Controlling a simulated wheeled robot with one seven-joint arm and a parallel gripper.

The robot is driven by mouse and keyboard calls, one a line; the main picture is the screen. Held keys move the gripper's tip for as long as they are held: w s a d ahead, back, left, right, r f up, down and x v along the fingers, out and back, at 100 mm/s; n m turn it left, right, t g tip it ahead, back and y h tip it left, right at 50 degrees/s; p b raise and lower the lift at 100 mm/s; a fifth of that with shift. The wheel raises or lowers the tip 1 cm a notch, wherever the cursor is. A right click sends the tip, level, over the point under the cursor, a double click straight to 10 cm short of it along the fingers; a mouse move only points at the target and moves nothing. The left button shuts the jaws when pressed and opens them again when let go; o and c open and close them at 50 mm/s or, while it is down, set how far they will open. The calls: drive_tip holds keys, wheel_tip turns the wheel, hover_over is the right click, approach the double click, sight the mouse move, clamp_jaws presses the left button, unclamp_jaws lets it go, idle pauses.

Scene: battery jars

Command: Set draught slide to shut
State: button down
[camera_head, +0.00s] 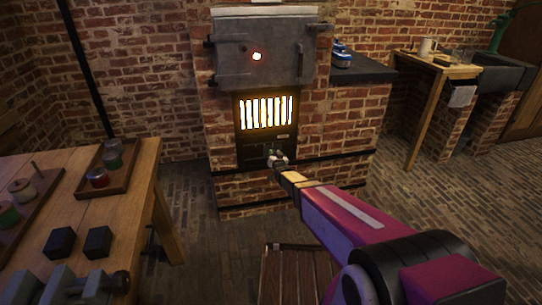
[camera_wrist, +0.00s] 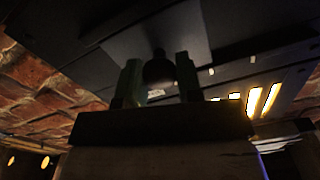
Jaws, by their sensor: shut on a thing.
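The brick furnace has a dark lower front plate (camera_head: 252,150) below the glowing barred grate (camera_head: 266,113). My gripper (camera_head: 277,160) is at the low part of this plate. In the wrist view my gripper (camera_wrist: 158,80) has its two fingers on either side of a dark round knob (camera_wrist: 158,68), shut on it. The knob stands out from a dark metal plate (camera_wrist: 110,62), and I take it to be the draught slide's knob. The slide's openings and its position are hidden or too dark to tell.
A wooden bench (camera_head: 135,185) with trays, jars and black blocks stands at the left. A slatted wooden platform (camera_head: 285,280) lies on the floor in front of the furnace. A dark counter (camera_head: 365,72) adjoins the furnace on its right.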

drive_tip(key=shift+d, duration=0.25)
drive_tip(key=c, duration=0.8)
unclamp_jaws()
drive_tip(key=shift+w+d, duration=0.1)
drive_tip(key=v, duration=1.1)
drive_tip(key=shift+w, duration=0.1)
